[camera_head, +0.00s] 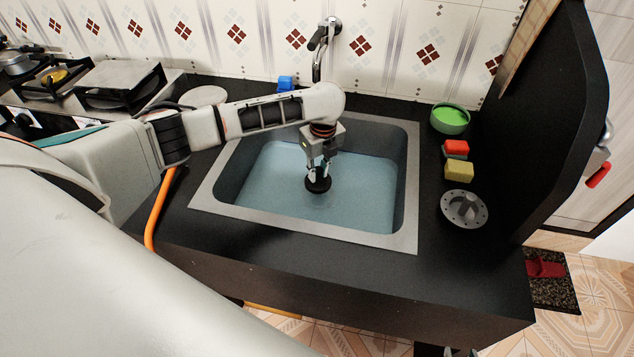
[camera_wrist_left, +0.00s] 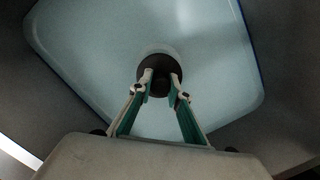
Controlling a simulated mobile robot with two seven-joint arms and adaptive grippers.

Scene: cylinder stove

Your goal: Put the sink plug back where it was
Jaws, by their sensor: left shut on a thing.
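A dark round sink plug (camera_head: 318,186) is held between the fingers of my left gripper (camera_head: 319,175), over the middle of the sink (camera_head: 408,215). The sink holds bluish water (camera_head: 360,205). In the left wrist view the plug (camera_wrist_left: 160,64) shows as a dark disc at the fingertips of my left gripper (camera_wrist_left: 161,84). I cannot tell whether the plug touches the water. The drain hole is not visible. My right gripper is not in view.
A grey metal strainer (camera_head: 464,209), a yellow sponge (camera_head: 458,170), a red block (camera_head: 456,148) and a green bowl (camera_head: 450,121) stand right of the sink. The faucet (camera_head: 318,50) rises behind it. A black panel (camera_head: 550,110) bounds the counter's right side.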

